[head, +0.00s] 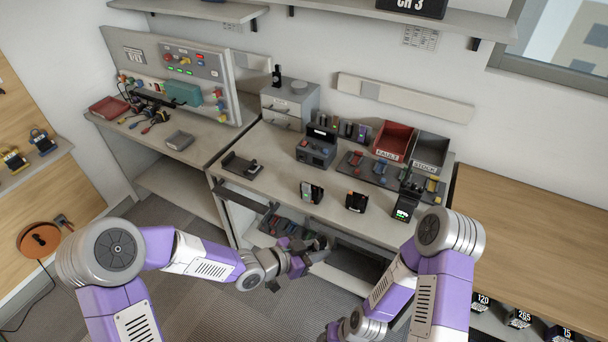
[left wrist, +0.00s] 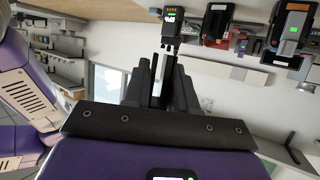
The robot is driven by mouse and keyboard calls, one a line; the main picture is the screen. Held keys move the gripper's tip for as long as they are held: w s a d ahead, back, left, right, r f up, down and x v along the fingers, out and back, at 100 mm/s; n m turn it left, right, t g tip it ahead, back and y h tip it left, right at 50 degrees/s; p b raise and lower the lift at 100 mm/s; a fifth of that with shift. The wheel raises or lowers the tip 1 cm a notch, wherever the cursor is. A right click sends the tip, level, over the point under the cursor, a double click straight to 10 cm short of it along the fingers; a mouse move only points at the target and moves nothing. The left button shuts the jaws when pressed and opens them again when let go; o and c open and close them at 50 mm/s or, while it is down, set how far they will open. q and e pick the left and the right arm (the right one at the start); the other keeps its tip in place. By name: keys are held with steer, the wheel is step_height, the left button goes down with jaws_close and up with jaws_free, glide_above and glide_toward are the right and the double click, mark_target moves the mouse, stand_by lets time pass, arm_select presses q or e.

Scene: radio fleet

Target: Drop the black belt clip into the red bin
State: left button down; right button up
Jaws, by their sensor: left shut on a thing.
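The red bin (head: 395,136), labelled FAULT, stands at the back right of the workbench in the head view. My left gripper (head: 312,254) is low at the bench's front edge, well in front of the bin and to its left. In the left wrist view its fingers (left wrist: 163,82) are shut on a thin dark piece (left wrist: 156,68), which looks like the black belt clip. The fingers hide most of it. My right gripper (head: 340,332) is at the bottom edge of the head view, mostly cut off, and its jaws cannot be made out.
A grey STOCK bin (head: 431,149) stands right of the red bin. A tray of coloured parts (head: 372,172) lies in front of the bins. Several radios, one with a green screen (head: 405,209), stand near the front edge. The brown table (head: 530,215) at right is clear.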

arm_select(q)
steer(key=w+a+r+n+t+y, duration=0.3)
steer(key=a+n+y, duration=0.1)
steer(key=a, duration=0.4)
steer(key=w+a+r+n+t+y, duration=0.2)
steer(key=w+a+n+y, duration=0.2)
steer(key=a, duration=0.4)
steer(key=w+a+r+n+t+y, duration=0.3)
steer(key=a+n+y, duration=0.15)
steer(key=a, duration=0.35)
steer(key=s+f, duration=0.5)
steer(key=f, duration=0.6)
steer(key=shift+s, duration=0.35)
